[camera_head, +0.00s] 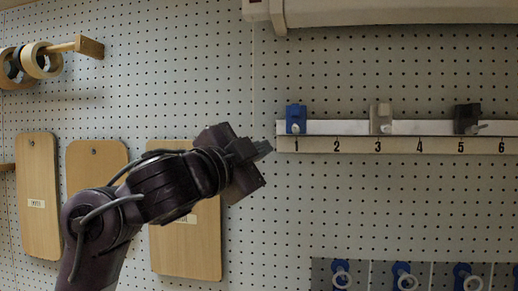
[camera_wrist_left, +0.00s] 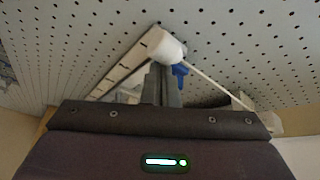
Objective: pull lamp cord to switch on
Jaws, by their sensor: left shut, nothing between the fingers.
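My left gripper (camera_head: 262,150) is in front of the pegboard, just left of the rail's left end. Its fingers also show in the left wrist view (camera_wrist_left: 164,85); they are shut and empty. In that view a white, rounded pull knob (camera_wrist_left: 170,46) appears right at the fingertips, overlapping them. A thin white cord (camera_wrist_left: 212,82) runs from the knob toward the lower right. I cannot tell whether the fingers touch the knob. The lamp's cream housing (camera_head: 400,12) spans the top right. My right gripper is out of view.
A numbered rail (camera_head: 400,145) holds a blue clip (camera_head: 296,119), a beige clip (camera_head: 380,118) and a black clip (camera_head: 466,118). Wooden boards (camera_head: 38,195) hang at left, below a peg with tape rolls (camera_head: 40,60). Blue hooks with white rings (camera_head: 341,274) are at lower right.

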